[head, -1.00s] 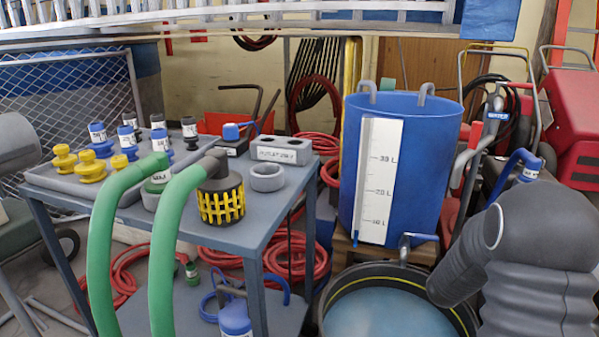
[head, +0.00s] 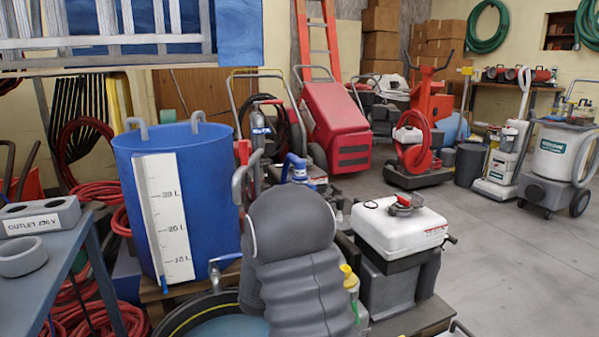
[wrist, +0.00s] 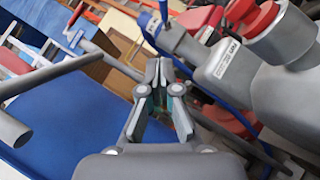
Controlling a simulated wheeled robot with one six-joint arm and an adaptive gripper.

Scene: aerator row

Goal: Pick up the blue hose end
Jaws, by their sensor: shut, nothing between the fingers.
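The blue hose end (head: 298,168) shows in the head view just above my grey arm, right of the blue tank; it has a bent blue top and a white label. In the wrist view a blue part with a white label (wrist: 153,27), seemingly the same hose end, lies beyond my fingertips, slightly left of centre. My gripper (wrist: 158,72) is shut and empty, apart from that part. In the head view my arm hides the gripper and whatever is below the hose end.
The blue tank (head: 215,215) with a litre scale stands close left of my arm. A white-topped machine (head: 400,228) stands close right. In the wrist view a grey body with a red cap (wrist: 285,30) is near on the right. Open floor (head: 510,250) lies farther right.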

